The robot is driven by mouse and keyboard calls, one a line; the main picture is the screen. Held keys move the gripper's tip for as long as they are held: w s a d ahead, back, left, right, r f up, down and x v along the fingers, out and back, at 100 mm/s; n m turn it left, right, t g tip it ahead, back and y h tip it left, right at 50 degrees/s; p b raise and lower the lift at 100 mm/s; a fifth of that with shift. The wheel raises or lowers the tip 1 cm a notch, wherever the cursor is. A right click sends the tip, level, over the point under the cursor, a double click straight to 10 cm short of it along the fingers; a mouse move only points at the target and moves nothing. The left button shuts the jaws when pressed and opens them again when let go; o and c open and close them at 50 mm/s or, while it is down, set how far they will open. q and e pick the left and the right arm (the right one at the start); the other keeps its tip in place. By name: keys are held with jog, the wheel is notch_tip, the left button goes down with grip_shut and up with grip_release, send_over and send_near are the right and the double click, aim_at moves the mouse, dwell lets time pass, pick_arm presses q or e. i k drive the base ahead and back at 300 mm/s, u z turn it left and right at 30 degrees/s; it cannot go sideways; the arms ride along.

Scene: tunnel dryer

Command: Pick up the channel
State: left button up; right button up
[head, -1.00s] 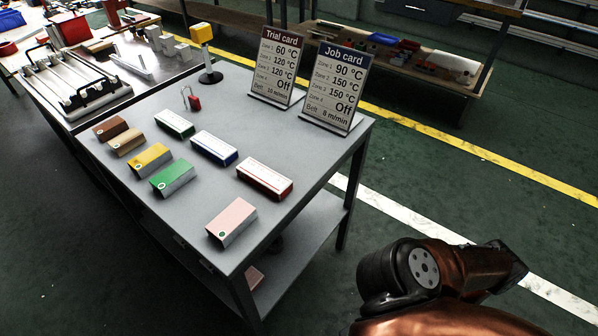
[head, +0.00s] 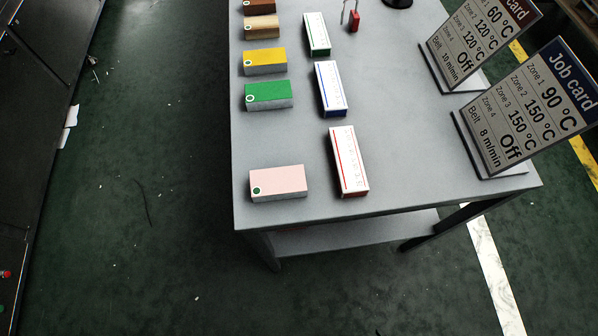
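No thing in view can be told for certain as the channel. On the grey table (head: 400,190), a pink-topped block (head: 278,181) with a green dot lies near the front left corner. Green (head: 268,95), yellow (head: 264,58), tan (head: 263,27) and brown (head: 259,6) blocks lie behind it in a column along the left edge. Their undersides are hidden, so I cannot tell if they are hollow. Neither of my grippers is in view.
White-topped boxes with red (head: 347,160), blue (head: 331,88) and green (head: 316,34) edging lie beside the blocks. The job card (head: 530,110) and trial card (head: 480,40) stand at the right. A small red item (head: 354,20) is behind.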

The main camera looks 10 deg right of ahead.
aim_at(282, 183)
jog(key=k, duration=0.5)
jog(key=u, duration=1.05)
jog(key=i, duration=1.05)
jog(key=z, duration=0.6)
